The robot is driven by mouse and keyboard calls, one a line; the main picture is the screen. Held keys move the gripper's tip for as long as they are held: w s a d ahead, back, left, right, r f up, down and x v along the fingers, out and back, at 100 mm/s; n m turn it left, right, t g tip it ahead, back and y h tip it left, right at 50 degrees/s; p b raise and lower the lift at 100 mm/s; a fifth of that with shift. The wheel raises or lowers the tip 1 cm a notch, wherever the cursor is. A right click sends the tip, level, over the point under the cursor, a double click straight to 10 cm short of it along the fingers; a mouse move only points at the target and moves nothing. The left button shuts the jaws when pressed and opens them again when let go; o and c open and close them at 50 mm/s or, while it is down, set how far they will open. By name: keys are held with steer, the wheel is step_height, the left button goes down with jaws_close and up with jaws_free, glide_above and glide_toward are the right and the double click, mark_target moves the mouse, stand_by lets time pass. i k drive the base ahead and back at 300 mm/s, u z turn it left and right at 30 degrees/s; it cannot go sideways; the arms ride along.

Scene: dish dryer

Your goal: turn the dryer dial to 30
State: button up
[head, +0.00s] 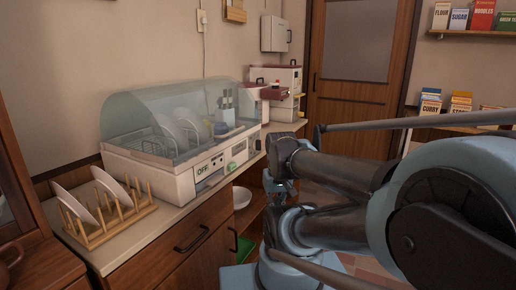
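The dish dryer (165,185) stands on the counter, a white box with a clear domed lid (140,108) over plates and other dishes.
A wooden plate rack (112,226) with two plates stands on the counter's near end. Below are drawers with dark handles (193,239) and an open shelf with a white bowl (242,197). Small appliances (286,82) stand behind the dryer. A wooden door (357,60) is at the back.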

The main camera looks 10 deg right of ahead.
mark_target(256, 144)
steer(key=u, duration=1.75)
steer(key=k, duration=1.15)
steer(key=z, duration=1.8)
